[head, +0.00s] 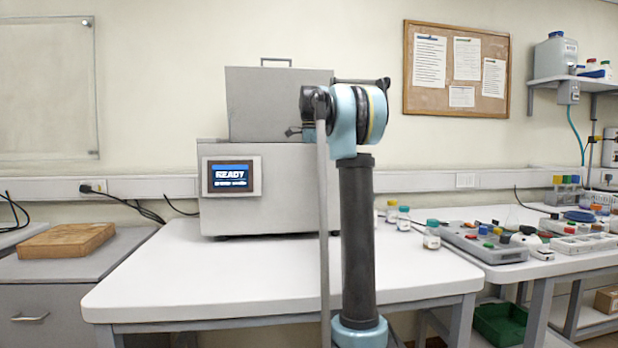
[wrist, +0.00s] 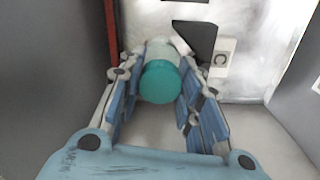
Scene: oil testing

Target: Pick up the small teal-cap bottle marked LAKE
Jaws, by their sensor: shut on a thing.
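In the wrist view, my gripper (wrist: 165,58) is shut on a small bottle with a teal cap (wrist: 160,83). The cap faces the camera, and the fingers lie along both sides of the bottle. Its label is hidden, so I cannot read whether it says LAKE. In the head view, my arm stands in front of the grey machine's right side, and the gripper and held bottle are not visible.
Grey walls (wrist: 60,90) flank the gripper, with a pale surface and small white panel (wrist: 222,58) ahead. The grey machine (head: 262,190) shows READY. The white table (head: 200,285) is clear in front. Devices with coloured knobs (head: 485,242) stand at right.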

